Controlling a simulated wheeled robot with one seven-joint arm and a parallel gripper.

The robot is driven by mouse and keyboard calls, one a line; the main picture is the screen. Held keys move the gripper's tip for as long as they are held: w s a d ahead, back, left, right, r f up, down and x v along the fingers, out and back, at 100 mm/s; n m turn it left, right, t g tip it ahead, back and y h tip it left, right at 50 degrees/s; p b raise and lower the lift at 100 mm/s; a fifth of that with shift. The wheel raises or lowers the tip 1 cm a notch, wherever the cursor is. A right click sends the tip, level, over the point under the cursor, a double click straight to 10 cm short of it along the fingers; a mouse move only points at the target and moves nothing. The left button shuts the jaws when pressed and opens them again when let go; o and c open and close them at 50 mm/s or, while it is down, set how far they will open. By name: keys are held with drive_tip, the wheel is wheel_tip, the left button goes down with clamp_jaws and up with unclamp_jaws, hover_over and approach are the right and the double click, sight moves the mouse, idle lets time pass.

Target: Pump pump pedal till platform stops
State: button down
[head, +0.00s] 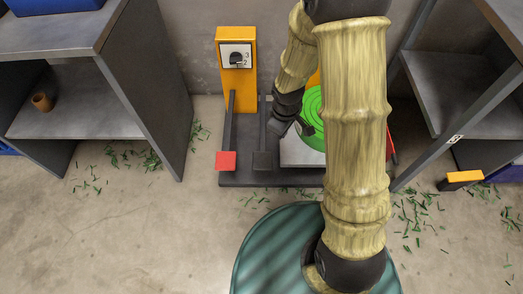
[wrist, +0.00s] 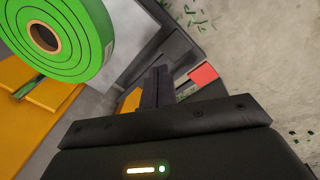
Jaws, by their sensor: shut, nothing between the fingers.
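A pump unit stands on a dark base plate (head: 285,179) against the back wall, with an orange post (head: 235,85) carrying a white dial panel. Two long levers run forward from it, one ending in a red pedal (head: 226,161), the other in a black pedal (head: 262,161). The pale platform (head: 300,152) lies right of the pedals, with a green roll (head: 310,110) on it, partly hidden by my arm. My gripper (head: 277,128) is shut and empty, close to the black pedal's lever; contact is unclear.
A grey shelf (head: 130,70) with a small brown pot (head: 41,101) stands at left, and another shelf (head: 450,90) at right. An orange-topped block (head: 464,177) lies on the right floor. Green scraps litter the floor. The front-left floor is mostly clear.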

drive_tip(key=s+d+r+m+p, duration=0.2)
drive_tip(key=s+r+m, duration=0.3)
drive_tip(key=r, duration=0.5)
drive_tip(key=s+d+r+m+t+p, duration=0.1)
drive_tip(key=s+d+r+m+p, duration=0.2)
drive_tip(key=r, duration=0.7)
drive_tip(key=s+d+m, duration=0.2)
drive_tip(key=shift+d+m+p, duration=0.15)
drive_tip(key=shift+m+p, duration=0.15)
drive_tip(key=shift+w, duration=0.1)
